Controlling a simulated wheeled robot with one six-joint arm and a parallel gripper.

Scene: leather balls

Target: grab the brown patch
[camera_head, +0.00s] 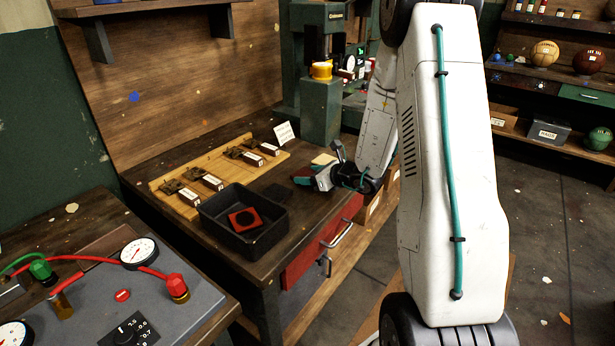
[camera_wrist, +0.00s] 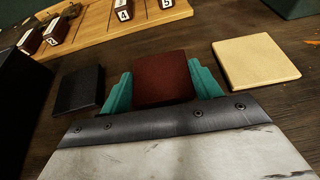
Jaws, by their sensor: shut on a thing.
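A dark reddish-brown patch (camera_wrist: 162,76) sits between the two teal fingers of my gripper (camera_wrist: 160,88) in the wrist view. The fingers press on its left and right sides, so my gripper is shut on it. In the head view my gripper (camera_head: 304,179) is low over the workbench top, and the patch is too small there to make out clearly. A black patch (camera_wrist: 79,90) lies to the left of my gripper. A cream patch (camera_wrist: 255,62) lies to the right, apart from the fingers.
A black tray (camera_head: 262,244) holding a red patch with a dark round mark (camera_head: 235,214) stands at the bench's front left. A wooden board (camera_head: 244,177) with several numbered blocks lies behind it. A green machine (camera_head: 319,110) stands at the back.

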